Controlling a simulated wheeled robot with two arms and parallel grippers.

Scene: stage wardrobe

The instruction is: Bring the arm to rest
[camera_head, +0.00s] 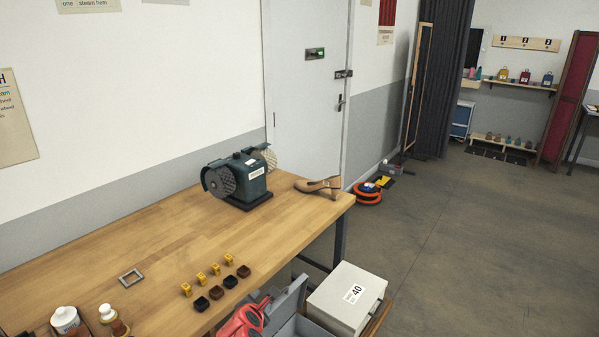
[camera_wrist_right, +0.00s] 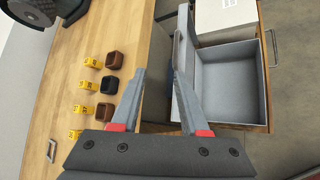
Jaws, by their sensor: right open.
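My right gripper (camera_head: 262,303) shows low in the head view, at the front edge of the wooden workbench (camera_head: 150,235). In the right wrist view its two fingers (camera_wrist_right: 162,78) are apart with nothing between them. They are beside the bench edge, between the small yellow and dark pieces and an open grey box (camera_wrist_right: 230,85). My left gripper does not show in either view.
A bench grinder (camera_head: 238,180) and a brown wooden shoe form (camera_head: 318,186) stand toward the bench's far end. Several yellow tags (camera_head: 201,278) and dark cups (camera_head: 216,292) line the front edge. A white box (camera_head: 345,298) sits below. Floor at right is clear.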

